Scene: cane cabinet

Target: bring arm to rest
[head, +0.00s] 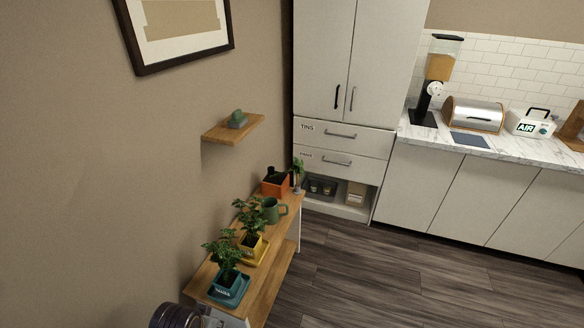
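Neither of my grippers shows in the head view. A dark, round, ribbed shape (175,316) is cut off by the bottom edge, left of centre. I cannot tell whether it is part of my arm or a separate object.
A narrow wooden table (268,273) along the wall holds potted plants (227,257), a green mug (274,210) and an orange box (274,185). A wall shelf (219,132) hangs above. A tall white cabinet (335,60) and counter (465,190) stand behind. The floor (400,280) at right is clear.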

